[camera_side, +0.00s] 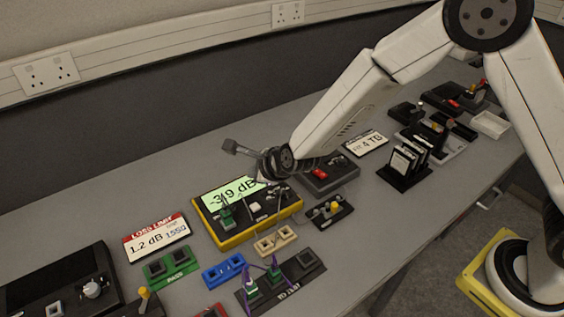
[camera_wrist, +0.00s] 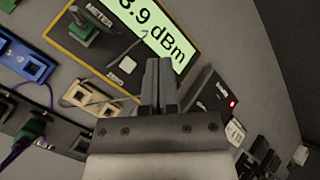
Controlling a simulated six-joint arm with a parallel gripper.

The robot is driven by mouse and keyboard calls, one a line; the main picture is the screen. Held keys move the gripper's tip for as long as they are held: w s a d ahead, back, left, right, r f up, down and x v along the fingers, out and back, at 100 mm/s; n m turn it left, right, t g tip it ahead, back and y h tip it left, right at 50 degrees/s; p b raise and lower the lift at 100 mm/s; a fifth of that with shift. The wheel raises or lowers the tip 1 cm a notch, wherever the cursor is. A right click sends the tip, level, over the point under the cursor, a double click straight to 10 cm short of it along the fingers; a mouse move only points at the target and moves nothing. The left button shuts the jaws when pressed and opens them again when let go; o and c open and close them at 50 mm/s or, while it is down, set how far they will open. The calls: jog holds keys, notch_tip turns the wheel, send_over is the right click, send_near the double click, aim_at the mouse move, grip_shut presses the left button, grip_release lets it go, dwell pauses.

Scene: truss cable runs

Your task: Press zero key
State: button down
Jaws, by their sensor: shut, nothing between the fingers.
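The yellow-edged meter (camera_side: 243,234) lies on the bench. Its lit display (camera_side: 232,191) appears to read -3.9 dB in the side view; the wrist view shows 3.9 dBm. A pale square key (camera_side: 255,207) sits on the meter's dark face, right of a green plug (camera_side: 226,222). It also shows in the wrist view (camera_wrist: 98,15); no zero label is readable on it. My gripper (camera_wrist: 160,62) is shut and empty. In the side view the fingertips are hard to make out.
A dark box with a red button (camera_side: 319,173) stands right of the meter. A small black block with a yellow knob (camera_side: 334,207), a beige coupler (camera_side: 275,240), a blue coupler (camera_side: 224,269) and a loss limit card (camera_side: 156,238) surround the meter.

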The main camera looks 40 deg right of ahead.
aim_at(258, 207)
jog(key=shift+f, duration=0.1)
dwell(0.3)
jog(key=shift+f, duration=4.3)
jog(key=shift+f, duration=0.95)
jog(key=shift+r, duration=0.95)
dwell(0.3)
jog(key=shift+r, duration=2.5)
